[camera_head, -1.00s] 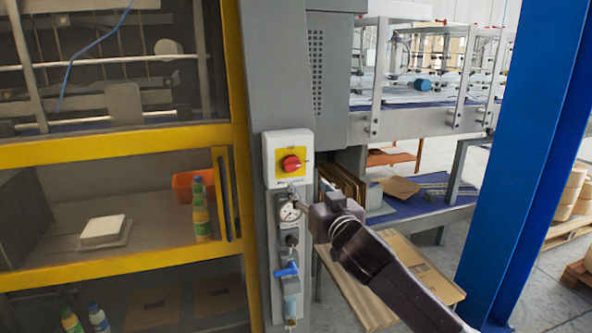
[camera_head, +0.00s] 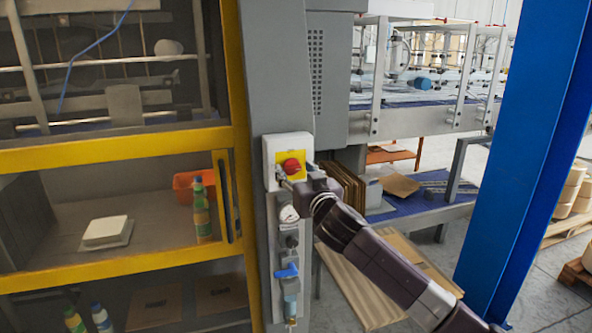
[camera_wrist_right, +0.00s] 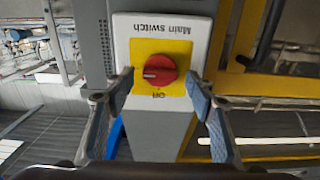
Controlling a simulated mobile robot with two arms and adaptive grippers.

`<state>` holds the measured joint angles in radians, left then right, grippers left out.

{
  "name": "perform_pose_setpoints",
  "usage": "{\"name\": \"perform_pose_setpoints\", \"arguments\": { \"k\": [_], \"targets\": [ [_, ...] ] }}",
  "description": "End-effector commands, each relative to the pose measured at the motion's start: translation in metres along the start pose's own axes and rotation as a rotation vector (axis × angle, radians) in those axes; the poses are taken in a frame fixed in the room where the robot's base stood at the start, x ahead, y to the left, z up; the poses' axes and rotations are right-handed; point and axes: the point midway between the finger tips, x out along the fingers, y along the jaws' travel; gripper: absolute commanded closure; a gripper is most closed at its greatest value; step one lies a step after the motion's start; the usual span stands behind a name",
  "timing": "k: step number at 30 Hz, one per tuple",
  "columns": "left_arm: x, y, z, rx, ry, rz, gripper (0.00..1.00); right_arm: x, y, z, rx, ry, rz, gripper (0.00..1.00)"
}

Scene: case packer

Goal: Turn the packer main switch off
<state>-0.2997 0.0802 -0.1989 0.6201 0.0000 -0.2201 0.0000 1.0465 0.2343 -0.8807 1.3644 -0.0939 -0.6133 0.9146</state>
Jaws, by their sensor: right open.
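The main switch is a red rotary knob (camera_head: 291,166) on a yellow plate, in a white box (camera_head: 273,148) on the grey column. In the right wrist view the red knob (camera_wrist_right: 159,70) shows upside down with the lettering "Main switch" above it and a partly legible mark below. My right gripper (camera_head: 287,176) is at the lower part of the box, just below the knob. In the right wrist view its two fingers (camera_wrist_right: 160,88) are open, one on each side of the knob, with nothing visibly held. My left gripper is not in view.
Below the box on the column are a round gauge (camera_head: 289,214) and a blue valve handle (camera_head: 287,271). A yellow-framed cabinet (camera_head: 120,147) stands to the left. A blue post (camera_head: 530,150) stands at the right, with a conveyor (camera_head: 420,121) behind.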

Motion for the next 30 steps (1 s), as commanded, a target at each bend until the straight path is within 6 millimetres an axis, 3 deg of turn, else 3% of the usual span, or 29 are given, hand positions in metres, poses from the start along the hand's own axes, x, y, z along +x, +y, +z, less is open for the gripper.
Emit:
{"name": "perform_pose_setpoints", "arguments": {
  "k": [7,18,30],
  "targets": [
    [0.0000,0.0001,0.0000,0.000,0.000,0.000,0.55,0.0004,0.0001,0.0004,0.000,0.000,0.000,0.51],
    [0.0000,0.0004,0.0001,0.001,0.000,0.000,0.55,0.0002,0.0002,0.0006,0.000,-0.001,0.000,0.91],
    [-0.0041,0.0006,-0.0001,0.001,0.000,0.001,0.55,0.0003,-0.0001,0.0004,-0.078,-0.002,0.001,0.92]
  ]
}}
